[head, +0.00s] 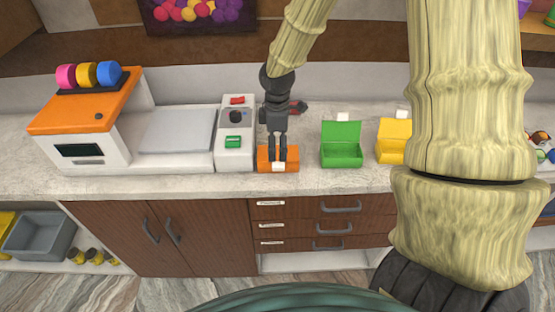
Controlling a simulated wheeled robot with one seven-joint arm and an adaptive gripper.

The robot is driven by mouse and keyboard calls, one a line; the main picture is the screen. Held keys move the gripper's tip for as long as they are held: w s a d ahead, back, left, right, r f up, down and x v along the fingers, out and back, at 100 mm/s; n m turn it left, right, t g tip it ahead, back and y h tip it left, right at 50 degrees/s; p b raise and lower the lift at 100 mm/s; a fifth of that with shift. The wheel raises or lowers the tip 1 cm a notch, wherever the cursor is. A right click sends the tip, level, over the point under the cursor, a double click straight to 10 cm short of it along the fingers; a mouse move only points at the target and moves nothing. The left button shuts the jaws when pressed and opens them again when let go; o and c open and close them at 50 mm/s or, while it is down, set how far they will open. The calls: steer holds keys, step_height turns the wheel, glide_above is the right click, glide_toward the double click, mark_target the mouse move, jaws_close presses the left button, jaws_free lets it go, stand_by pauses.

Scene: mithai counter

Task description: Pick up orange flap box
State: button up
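The orange flap box (264,165) sits on the counter near its front edge, just right of the grey-white button panel. It is small and orange, with a white patch (279,166) at its middle. My gripper (278,158) points down over the box from behind, with its dark fingertips at the box's top. The fingers look close together, with a thin gap between them. I cannot tell whether they touch or hold the box, and they hide part of it.
A green open box (341,155) and a yellow open box (391,152) stand to the right. Left are a button panel (234,155), a grey flat plate (177,132) and an orange-topped machine (85,115). Drawers (320,225) lie below the counter (215,184). A dark red object (298,107) lies behind my gripper.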

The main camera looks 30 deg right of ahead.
mark_target(278, 156)
steer(key=shift+s+f, duration=0.2)
steer(key=shift+f, duration=0.3)
steer(key=shift+f, duration=0.1)
steer(key=shift+w+d+f+p, duration=0.1)
steer(key=shift+f+p, duration=0.55)
steer(key=shift+f, duration=0.6)
steer(key=shift+d+f+p, duration=0.1)
steer(key=shift+f+p, duration=0.5)
steer(key=shift+f, duration=0.65)
steer(key=c, duration=0.8)
